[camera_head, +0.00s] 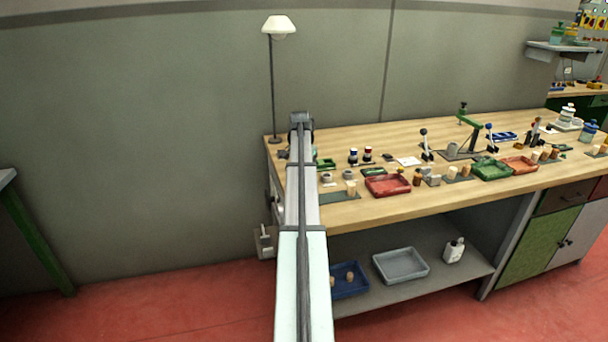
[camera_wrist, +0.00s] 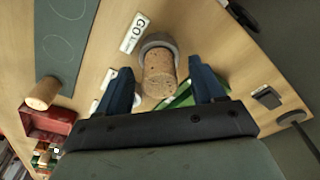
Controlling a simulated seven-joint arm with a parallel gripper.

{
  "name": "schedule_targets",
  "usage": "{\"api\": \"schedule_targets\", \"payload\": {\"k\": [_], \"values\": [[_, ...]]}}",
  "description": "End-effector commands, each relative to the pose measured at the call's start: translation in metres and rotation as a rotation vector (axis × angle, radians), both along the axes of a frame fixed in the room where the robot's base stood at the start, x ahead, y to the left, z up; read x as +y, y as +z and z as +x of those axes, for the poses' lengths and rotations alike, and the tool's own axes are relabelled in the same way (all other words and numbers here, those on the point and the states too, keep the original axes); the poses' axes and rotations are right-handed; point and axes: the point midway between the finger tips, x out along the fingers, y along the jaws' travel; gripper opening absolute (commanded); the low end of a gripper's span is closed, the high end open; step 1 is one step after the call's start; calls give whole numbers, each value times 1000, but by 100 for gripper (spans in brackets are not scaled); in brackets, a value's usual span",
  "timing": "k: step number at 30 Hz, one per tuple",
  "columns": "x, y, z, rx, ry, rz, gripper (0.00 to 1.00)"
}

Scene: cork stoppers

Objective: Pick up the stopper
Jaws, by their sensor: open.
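In the wrist view a speckled tan cork stopper (camera_wrist: 158,80) stands with its upper end towards the camera, at a grey ring-shaped piece (camera_wrist: 155,40). My gripper (camera_wrist: 162,72) is open, with its two blue fingers on either side of this stopper. Gaps show between the stopper and both fingers. A second cork stopper (camera_wrist: 41,93) is at the left, at the edge of a dark grey mat (camera_wrist: 62,40). In the head view a pale stopper (camera_head: 351,188) is on the mat (camera_head: 335,196). My arm hides my fingers there.
A white "GO" card (camera_wrist: 134,32) lies beside the ring. A green tray (camera_wrist: 182,98) is partly hidden behind the right finger. A red tray (camera_head: 388,186) is right of the mat. A lamp (camera_head: 278,26) rises at the bench's left end. Trays and tools crowd the bench rightward.

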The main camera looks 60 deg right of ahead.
Motion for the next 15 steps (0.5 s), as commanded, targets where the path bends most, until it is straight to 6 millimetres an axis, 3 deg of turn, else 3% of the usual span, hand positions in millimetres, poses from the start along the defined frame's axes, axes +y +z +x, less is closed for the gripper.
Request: {"api": "schedule_targets", "payload": {"k": [4,15], "values": [[0,0,0,0,0,0,68],[0,1,0,0,0,0,32]]}}
